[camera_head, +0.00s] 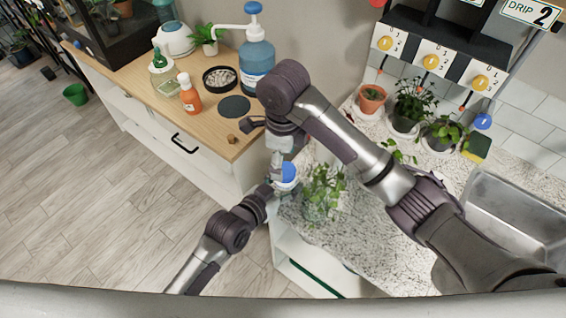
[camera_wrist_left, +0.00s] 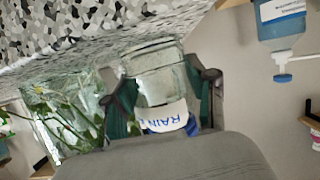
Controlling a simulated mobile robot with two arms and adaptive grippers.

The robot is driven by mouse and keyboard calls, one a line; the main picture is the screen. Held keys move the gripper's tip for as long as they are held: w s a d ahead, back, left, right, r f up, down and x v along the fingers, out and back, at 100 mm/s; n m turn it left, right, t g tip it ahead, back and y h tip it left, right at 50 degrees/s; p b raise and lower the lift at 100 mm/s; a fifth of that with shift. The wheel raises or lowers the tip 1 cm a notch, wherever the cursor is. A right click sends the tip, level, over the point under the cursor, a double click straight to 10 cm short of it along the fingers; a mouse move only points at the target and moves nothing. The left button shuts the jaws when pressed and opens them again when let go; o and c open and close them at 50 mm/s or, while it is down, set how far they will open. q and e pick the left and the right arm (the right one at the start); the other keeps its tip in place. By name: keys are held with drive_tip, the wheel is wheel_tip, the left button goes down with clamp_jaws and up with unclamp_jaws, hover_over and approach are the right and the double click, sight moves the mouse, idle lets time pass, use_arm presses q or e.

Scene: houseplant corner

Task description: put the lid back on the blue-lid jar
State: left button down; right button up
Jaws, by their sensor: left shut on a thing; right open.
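The blue-lid jar shows in the head view with its round blue lid (camera_head: 288,172) on top and its white label below, at the counter's left end. In the left wrist view its clear glass body (camera_wrist_left: 155,60) and white "RAIN" label (camera_wrist_left: 163,117) show upside down, with a bit of blue lid (camera_wrist_left: 191,127) beyond. My left gripper (camera_wrist_left: 165,95) is shut on the jar, one green-padded finger on each side. My right gripper (camera_head: 281,163) is open, pointing down just above and beside the lid. Its fingertips are partly hidden, and I cannot tell whether the lid is fully seated.
A leafy plant in a glass (camera_head: 321,190) stands close right of the jar. Several potted plants line the speckled counter's back, near a sink (camera_head: 520,215). A blue pump bottle (camera_head: 256,58), orange bottle (camera_head: 190,95) and dark round mat (camera_head: 234,107) stand on the wooden cabinet.

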wheel_tip(320, 180, up, 2)
drive_tip(key=shift+r, duration=0.1)
drive_tip(key=shift+c, duration=0.5)
